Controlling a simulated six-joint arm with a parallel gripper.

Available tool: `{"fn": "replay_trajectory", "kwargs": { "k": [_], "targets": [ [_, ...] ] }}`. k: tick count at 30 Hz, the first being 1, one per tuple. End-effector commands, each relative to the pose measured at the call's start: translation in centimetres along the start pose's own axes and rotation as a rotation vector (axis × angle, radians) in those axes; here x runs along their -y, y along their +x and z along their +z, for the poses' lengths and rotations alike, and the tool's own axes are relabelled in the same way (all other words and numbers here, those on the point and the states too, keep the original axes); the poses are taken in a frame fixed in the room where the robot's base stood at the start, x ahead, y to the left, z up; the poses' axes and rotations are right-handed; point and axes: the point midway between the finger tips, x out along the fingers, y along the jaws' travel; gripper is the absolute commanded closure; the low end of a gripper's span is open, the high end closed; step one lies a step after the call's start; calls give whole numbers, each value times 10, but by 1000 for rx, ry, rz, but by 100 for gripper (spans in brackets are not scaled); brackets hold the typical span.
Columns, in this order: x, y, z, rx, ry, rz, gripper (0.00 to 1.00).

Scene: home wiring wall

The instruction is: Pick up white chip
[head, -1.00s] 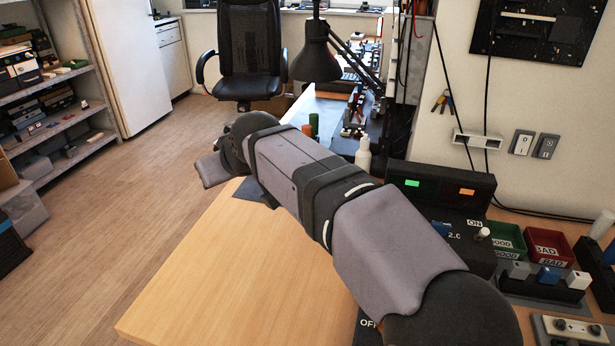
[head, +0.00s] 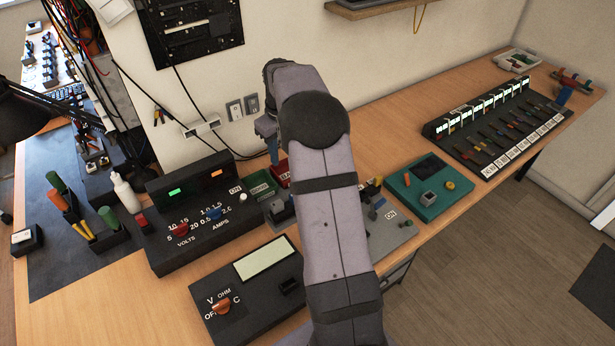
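My gripper (head: 272,150) shows only in part, pointing down past the far end of my arm, above the red bin near the wall. Its fingertips are too small and covered to tell if it is open or shut. A dark chip holder (head: 281,218) sits in front of the bins, with a grey chip (head: 278,207) at its left end. My arm covers the rest of this holder. I cannot make out the white chip.
A green bin (head: 261,184) and red bin (head: 283,172) stand behind the holder. The power supply (head: 205,215) is left, the meter (head: 247,290) in front. A teal box (head: 428,187) and long black rack (head: 495,128) stand right.

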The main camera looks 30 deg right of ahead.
Motion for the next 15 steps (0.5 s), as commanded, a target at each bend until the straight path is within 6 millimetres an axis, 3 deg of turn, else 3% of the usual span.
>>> {"fn": "replay_trajectory", "kwargs": {
  "k": [1,3,6,10,15],
  "targets": [
    [-15,-2,24,41,46,-17,64],
    [-28,3,50,81,91,-36,64],
    [-37,7,74,118,133,-56,64],
    [-41,10,87,137,154,-67,64],
    [-41,15,89,139,156,-68,64]
  ]
}}
